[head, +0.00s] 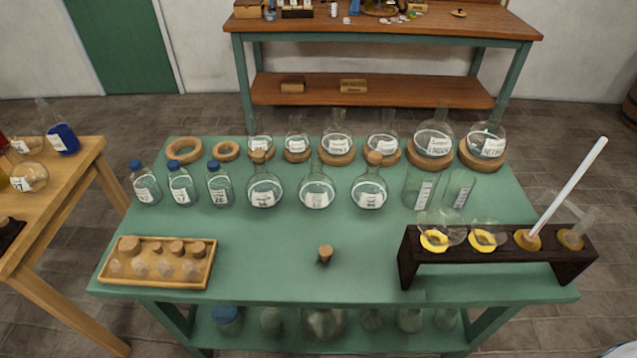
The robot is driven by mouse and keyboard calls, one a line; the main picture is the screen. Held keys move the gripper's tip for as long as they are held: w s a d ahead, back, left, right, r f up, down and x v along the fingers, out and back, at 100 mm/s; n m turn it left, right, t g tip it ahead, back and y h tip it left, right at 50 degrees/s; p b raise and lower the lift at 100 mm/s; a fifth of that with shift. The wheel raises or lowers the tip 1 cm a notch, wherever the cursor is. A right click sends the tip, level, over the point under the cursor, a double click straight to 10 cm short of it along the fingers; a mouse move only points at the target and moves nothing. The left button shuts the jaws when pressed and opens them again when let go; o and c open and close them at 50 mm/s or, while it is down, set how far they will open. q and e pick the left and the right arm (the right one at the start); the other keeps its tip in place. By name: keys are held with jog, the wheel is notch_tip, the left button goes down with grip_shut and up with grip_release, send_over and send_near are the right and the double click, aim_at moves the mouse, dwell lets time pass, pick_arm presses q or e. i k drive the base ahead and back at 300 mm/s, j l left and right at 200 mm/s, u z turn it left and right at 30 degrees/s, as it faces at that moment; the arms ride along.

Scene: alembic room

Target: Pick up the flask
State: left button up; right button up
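Several clear glass flasks stand on a green table (270,275); I cannot tell which one the task means. In the middle row are three round labelled flasks: a left one (265,190) with a cork, a middle one (317,192) with no cork visible, and a right one (369,190) with a cork. Behind them, several round flasks sit on cork rings, the larger ones at the right, such as the labelled flask (433,140) and its neighbour (485,142). Neither gripper is in view.
A cork stopper (325,253) stands alone near the front. A wooden tray (107,273) holds stoppers at front left; a dark rack (500,270) with a glass rod (575,180) stands at front right. Blue-capped bottles (181,186) and two beakers (418,188) flank the middle row.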

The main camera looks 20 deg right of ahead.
aim_at(317, 191)
jog(key=i+j, duration=0.1)
jog(key=j, duration=0.85)
jog(key=i+j+z, duration=0.1)
jog(key=j, duration=0.4)
